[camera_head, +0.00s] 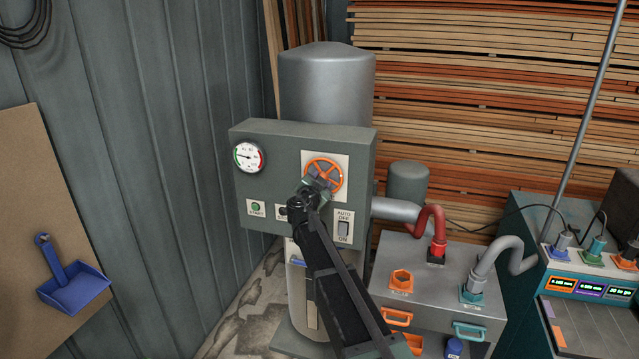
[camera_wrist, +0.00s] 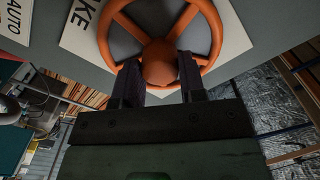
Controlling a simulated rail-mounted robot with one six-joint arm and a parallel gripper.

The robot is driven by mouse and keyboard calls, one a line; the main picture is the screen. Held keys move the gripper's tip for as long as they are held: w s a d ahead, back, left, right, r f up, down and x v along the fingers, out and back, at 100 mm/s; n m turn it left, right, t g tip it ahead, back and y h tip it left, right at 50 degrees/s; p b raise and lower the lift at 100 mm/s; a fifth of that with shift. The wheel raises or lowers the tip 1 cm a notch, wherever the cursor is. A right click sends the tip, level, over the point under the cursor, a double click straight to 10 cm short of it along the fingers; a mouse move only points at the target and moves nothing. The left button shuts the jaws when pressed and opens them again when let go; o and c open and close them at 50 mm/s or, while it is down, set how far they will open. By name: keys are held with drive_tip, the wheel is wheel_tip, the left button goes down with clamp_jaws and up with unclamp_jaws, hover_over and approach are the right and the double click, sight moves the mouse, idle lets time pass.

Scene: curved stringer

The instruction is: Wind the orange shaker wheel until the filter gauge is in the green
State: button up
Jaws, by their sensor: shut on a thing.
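The orange shaker wheel (camera_head: 324,175) sits on a pale plate on the front of a grey-green control box (camera_head: 270,150). In the wrist view the wheel (camera_wrist: 202,22) shows its spokes and round hub (camera_wrist: 160,66). My gripper (camera_wrist: 158,80) has one dark finger on each side of the hub and is shut on it. In the head view my gripper (camera_head: 316,188) covers the lower part of the wheel. The filter gauge (camera_head: 248,157) is a round white dial on the box's left, with red and green arcs. Its needle points to the left; its exact reading is too small to tell.
A START button (camera_head: 256,208) and an AUTO/OFF/ON switch (camera_head: 344,228) are on the box below the wheel. A grey cabinet (camera_head: 425,262) with a red hose (camera_head: 434,222) stands to the right. A blue dustpan (camera_head: 74,284) hangs at the left.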

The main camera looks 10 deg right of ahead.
drive_tip(key=shift+m, duration=4)
drive_tip(key=o, duration=0.9)
drive_tip(key=v, duration=1)
drive_tip(key=shift+s+a, duration=0.15)
drive_tip(key=shift+s, duration=0.25)
drive_tip(key=shift+f, duration=0.1)
